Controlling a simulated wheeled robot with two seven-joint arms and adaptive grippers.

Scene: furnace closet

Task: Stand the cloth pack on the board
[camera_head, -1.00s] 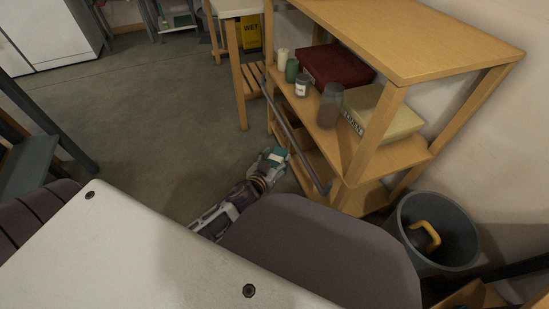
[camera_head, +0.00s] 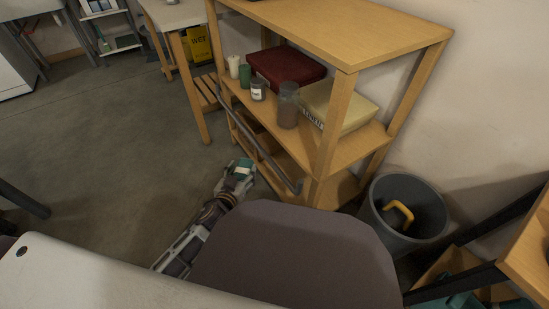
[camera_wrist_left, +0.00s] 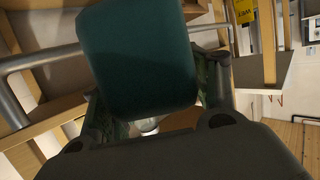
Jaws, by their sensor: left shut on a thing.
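My left gripper (camera_head: 238,174) reaches from below toward the front of the wooden shelf unit, low beside its grey rail. It is shut on a teal block, which I take to be the cloth pack (camera_head: 243,164). In the left wrist view the cloth pack (camera_wrist_left: 138,58) fills the upper middle, between the two fingers, clear of the palm. Its far side is hidden. I cannot tell which surface is the board. My right gripper is not in view.
The wooden shelf unit (camera_head: 345,48) holds a dark red box (camera_head: 287,67), a cream box (camera_head: 350,108) and several jars. A grey rail (camera_head: 262,147) runs along its front. A grey bin (camera_head: 424,212) stands right of it. Open floor (camera_head: 100,140) lies left.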

